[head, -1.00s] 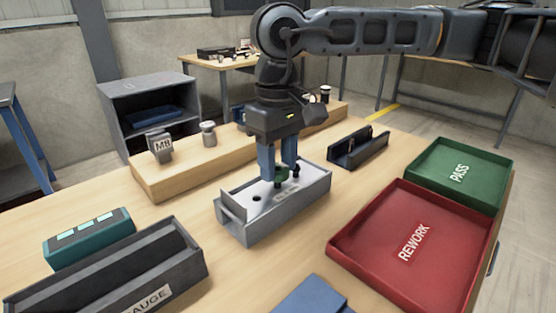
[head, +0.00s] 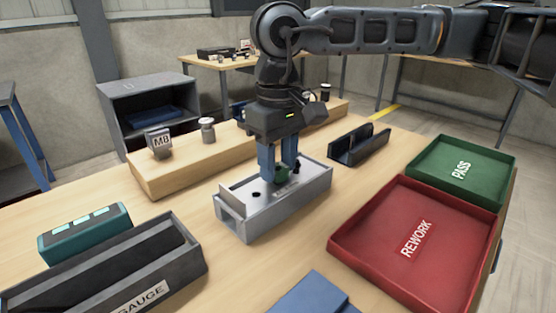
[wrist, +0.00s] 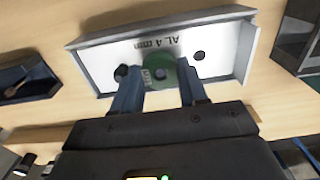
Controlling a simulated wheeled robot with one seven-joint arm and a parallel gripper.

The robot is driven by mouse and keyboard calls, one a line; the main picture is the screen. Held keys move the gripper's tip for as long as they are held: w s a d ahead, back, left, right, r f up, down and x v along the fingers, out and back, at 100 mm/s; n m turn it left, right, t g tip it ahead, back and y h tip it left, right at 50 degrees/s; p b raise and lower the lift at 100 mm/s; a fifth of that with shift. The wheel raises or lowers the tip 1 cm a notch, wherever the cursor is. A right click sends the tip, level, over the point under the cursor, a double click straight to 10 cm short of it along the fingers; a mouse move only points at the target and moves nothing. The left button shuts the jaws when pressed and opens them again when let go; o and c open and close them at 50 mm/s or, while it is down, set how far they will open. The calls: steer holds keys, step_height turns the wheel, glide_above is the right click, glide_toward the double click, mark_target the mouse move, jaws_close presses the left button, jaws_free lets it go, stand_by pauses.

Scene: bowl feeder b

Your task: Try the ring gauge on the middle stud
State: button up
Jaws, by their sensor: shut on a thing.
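The green ring gauge (head: 282,174) is between the fingertips of my gripper (head: 280,168), which is shut on it. In the wrist view the ring (wrist: 150,78) lies flat over the middle of the grey fixture (wrist: 222,72), marked "AL 4 mm". One dark stud (wrist: 122,73) shows at its left and another (wrist: 199,56) at its right.
A red REWORK tray (head: 375,245) and a green PASS tray (head: 425,170) stand at the right. A dark GAUGE trough (head: 190,275) and a teal box (head: 85,238) are at the front left. A dark holder (head: 345,155) and a wooden ledge (head: 175,185) stand behind the fixture.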

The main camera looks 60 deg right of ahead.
steer(key=shift+f+b, duration=0.6)
steer(key=shift+b, duration=0.2)
stand_by(0.4)
steer(key=shift+r, duration=0.1)
stand_by(1.2)
steer(key=shift+r+p, duration=1.1)
steer(key=shift+r, duration=1.85)
